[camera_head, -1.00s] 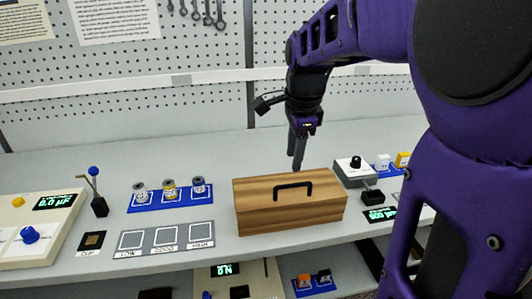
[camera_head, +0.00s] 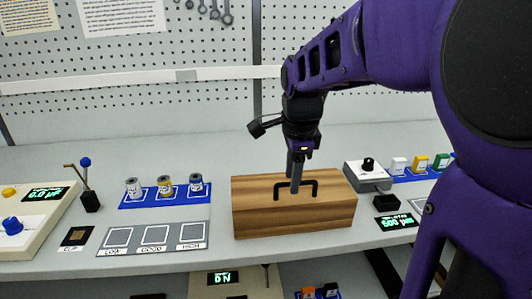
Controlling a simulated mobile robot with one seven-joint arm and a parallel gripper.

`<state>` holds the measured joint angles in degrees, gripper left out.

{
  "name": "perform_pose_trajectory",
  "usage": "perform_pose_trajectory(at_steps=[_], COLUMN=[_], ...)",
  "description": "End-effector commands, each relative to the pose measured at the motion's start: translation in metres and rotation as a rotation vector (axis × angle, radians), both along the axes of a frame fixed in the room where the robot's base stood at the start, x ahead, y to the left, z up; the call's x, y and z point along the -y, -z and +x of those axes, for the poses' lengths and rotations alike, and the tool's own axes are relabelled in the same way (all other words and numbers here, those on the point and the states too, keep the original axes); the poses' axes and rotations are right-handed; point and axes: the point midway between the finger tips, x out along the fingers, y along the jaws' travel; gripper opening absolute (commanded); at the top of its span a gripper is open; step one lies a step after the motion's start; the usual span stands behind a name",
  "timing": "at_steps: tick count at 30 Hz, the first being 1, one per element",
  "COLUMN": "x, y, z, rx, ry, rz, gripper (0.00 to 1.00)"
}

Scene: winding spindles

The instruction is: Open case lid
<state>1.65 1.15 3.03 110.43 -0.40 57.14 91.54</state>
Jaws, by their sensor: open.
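The wooden case (camera_head: 250,218) stands on the grey bench, its lid closed.
Left of the case are a blue tray (camera_head: 140,202) with several spools and a mat (camera_head: 118,237) with marked squares. A grey device with a black knob (camera_head: 368,164) stands close on the right. A pegboard (camera_head: 200,115) rises behind.

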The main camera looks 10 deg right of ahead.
Motion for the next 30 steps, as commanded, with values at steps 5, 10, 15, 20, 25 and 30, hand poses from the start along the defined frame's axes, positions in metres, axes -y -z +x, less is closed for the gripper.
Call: perform_pose_trajectory(at_steps=[5, 10, 15, 20, 25, 30], x=[0.0002, 0.0002, 0.0003, 0.0004, 0.0005, 0.0006], y=[-0.0001, -0.0001, 0.0, 0.0, 0.0, 0.0001], z=[0.0, 0.0, 0.0, 0.0, 0.0, -0.0001], rx=[0.0, 0.0, -0.001, -0.001, -0.001, -0.001], ry=[0.0, 0.0, 0.0, 0.0, 0.0, 0.001], rz=[0.0, 0.0, 0.0, 0.0, 0.0, 0.0], gripper=[0.25, 0.0, 0.0, 0.0, 0.0, 0.0])
